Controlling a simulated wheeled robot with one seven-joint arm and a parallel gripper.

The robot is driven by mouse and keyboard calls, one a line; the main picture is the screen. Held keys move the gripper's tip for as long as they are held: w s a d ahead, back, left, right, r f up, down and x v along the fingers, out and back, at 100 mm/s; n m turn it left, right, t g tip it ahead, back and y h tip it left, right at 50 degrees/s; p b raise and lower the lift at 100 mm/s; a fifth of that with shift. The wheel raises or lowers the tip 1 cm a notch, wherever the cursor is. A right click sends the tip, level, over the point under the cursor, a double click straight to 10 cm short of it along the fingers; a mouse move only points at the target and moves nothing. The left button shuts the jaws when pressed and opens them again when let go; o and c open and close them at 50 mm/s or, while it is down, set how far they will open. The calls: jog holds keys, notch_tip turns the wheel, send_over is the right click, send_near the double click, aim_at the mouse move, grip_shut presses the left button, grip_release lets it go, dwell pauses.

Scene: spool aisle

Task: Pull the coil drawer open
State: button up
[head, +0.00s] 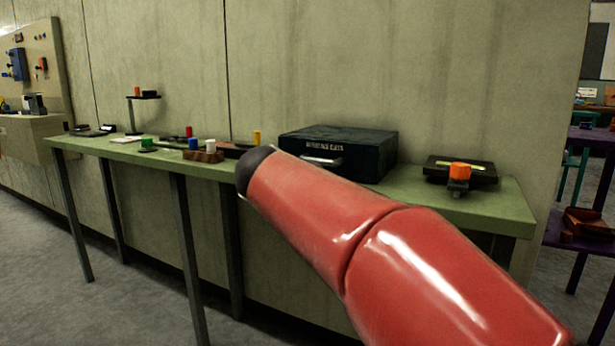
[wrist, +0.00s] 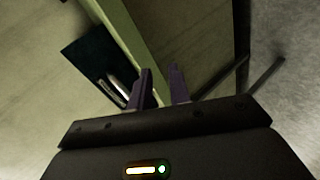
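The coil drawer is a dark box (head: 345,148) with a pale label, standing on the green table. A light bar handle (head: 322,160) runs across its front, and the front looks flush, partly covered by my red arm. In the wrist view, the dark box (wrist: 84,50) is at upper left with its pale handle (wrist: 118,88) just left of my left finger. My gripper (wrist: 160,70) has two purple fingers standing apart with nothing between them. The handle is outside the fingers; I cannot tell whether it touches one. My fingers are hidden in the head view.
The green table (head: 405,190) also holds a black tray with an orange piece (head: 460,172) at right. A brown block (head: 205,156) and several small coloured cylinders stand left of the box. A wall (head: 400,60) is close behind. Grey floor is open in front.

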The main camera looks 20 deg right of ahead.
aim_at(316, 161)
jog(key=w+d+r+h, duration=0.1)
jog(key=w+d, duration=0.1)
jog(key=w, duration=0.2)
jog(key=w+d+r+n+t+h, duration=0.1)
jog(key=w+d+r, duration=0.1)
jog(key=w, duration=0.2)
jog(key=w+d+r+h, duration=0.1)
jog(key=w, duration=0.3)
jog(key=shift+d+r+n+t+h+b, duration=0.3)
jog(key=shift+d+r+n, duration=0.05)
jog(key=shift+d+n, duration=0.05)
jog(key=shift+w+d+f, duration=0.15)
jog(key=shift+w+d, duration=0.2)
jog(key=shift+d, duration=0.1)
grip_shut()
